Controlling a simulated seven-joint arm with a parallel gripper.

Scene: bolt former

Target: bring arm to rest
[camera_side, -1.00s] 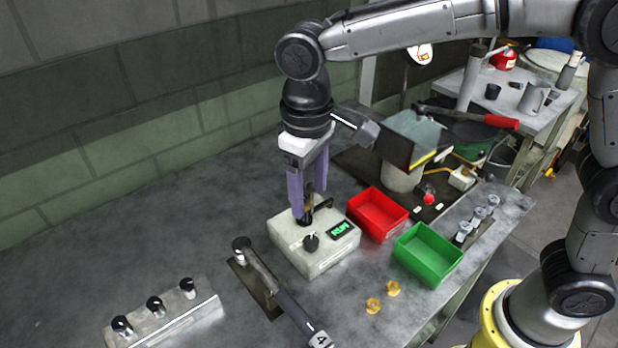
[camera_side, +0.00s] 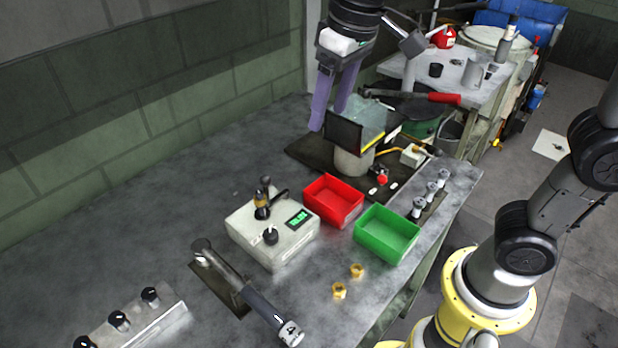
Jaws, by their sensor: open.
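My gripper (camera_side: 330,115) hangs from the arm at the top centre, its two purple fingers pointing down and apart, with nothing between them. It is raised above the bench, to the upper right of a pale tester box (camera_side: 272,232). The box has a lit green display (camera_side: 298,219), a black knob, and a bolt-like part with a brass-coloured section (camera_side: 262,206) standing on top. The fingers are clear of the box. The upper arm is partly out of the picture.
A red bin (camera_side: 333,200) and a green bin (camera_side: 387,233) stand right of the box. A dark-screened machine (camera_side: 345,135) is close beside the fingers.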

